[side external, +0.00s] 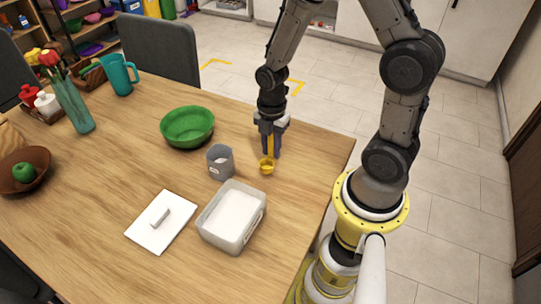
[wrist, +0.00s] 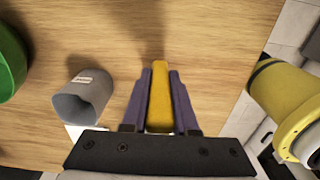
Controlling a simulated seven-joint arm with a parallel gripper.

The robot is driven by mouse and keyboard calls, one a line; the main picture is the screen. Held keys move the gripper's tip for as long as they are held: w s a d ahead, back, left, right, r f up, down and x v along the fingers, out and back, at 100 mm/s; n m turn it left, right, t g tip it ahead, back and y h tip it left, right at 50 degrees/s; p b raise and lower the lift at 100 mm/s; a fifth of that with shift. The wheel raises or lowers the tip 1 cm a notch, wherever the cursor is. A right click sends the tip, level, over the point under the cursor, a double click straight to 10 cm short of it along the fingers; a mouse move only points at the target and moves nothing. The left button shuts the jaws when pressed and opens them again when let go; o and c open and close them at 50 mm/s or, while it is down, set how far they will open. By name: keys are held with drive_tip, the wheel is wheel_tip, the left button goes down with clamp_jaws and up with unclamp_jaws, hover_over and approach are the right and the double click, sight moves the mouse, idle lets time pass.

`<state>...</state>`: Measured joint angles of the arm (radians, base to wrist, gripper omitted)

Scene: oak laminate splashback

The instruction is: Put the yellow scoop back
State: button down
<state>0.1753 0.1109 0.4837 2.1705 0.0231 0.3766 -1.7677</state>
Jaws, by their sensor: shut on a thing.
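My gripper (side external: 270,153) points down over the right part of the table and is shut on the handle of the yellow scoop (side external: 267,168). The scoop hangs upright with its bowl below the fingers, close to the tabletop; I cannot tell whether it touches. In the wrist view the yellow handle (wrist: 160,95) sits between the two purple-grey fingers (wrist: 160,76), and the bowl is hidden. A grey cup (side external: 220,163) with a small label stands left of the scoop, apart from it. It also shows in the wrist view (wrist: 82,103), its opening apparently empty.
An open pale bin (side external: 222,238) with white contents stands in front of the cup, a white lid (side external: 146,236) with a handle left of it. A green bowl (side external: 187,128) is behind the cup. A vase (side external: 76,105), teal jug (side external: 118,75) and brown bowl (side external: 38,180) stand far left.

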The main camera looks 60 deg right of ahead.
sight(271, 157)
drive_tip(key=shift+w+f, duration=0.15)
drive_tip(key=shift+f, duration=1.6)
drive_tip(key=shift+f, duration=0.1)
drive_tip(key=c, duration=0.7)
unclamp_jaws()
